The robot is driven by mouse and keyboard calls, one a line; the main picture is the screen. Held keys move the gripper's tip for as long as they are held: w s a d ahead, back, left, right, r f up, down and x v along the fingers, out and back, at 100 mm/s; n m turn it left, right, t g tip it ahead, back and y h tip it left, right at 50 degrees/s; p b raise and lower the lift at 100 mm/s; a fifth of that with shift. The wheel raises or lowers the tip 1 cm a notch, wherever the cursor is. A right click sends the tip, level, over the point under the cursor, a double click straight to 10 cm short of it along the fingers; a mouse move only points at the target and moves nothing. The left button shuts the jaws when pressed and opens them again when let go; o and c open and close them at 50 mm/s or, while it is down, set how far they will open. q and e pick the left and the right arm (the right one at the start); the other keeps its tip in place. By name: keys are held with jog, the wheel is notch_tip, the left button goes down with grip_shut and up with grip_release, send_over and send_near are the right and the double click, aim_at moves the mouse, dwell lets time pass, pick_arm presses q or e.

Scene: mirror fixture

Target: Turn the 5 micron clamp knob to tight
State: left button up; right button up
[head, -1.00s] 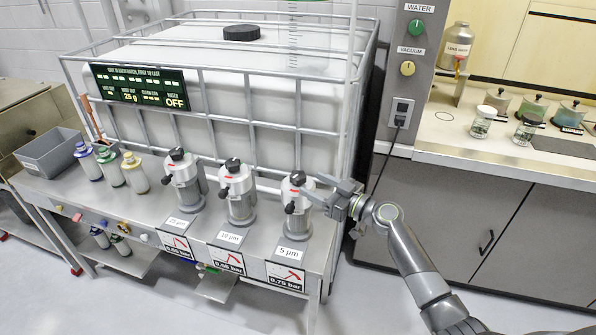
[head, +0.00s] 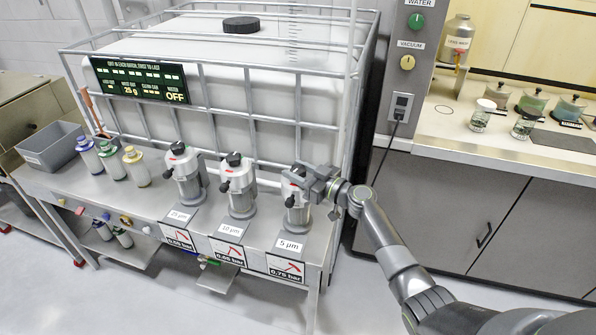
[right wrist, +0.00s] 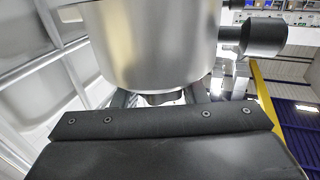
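The 5 µm filter unit (head: 297,217) stands at the right end of the steel bench, behind its "5 µm" label. It is a steel cylinder with a pale head and black knobs. Its small black side knob (head: 289,201) shows at the front left. My right gripper (head: 308,178) is at the unit's head from the right, with its fingers apart, covering part of the head. In the right wrist view, a steel cylinder (right wrist: 150,45) fills the space before the gripper, and a black knob (right wrist: 264,37) sticks out to the right. Whether the fingers touch anything is unclear. My left gripper is out of view.
The 10 µm unit (head: 239,190) and 25 µm unit (head: 186,175) stand left of it. A caged white tank (head: 240,65) is close behind. Several bottles (head: 137,166) and a grey bin (head: 52,147) are at the left. A counter (head: 440,145) is at the right.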

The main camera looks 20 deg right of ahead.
jog(key=c, duration=0.5)
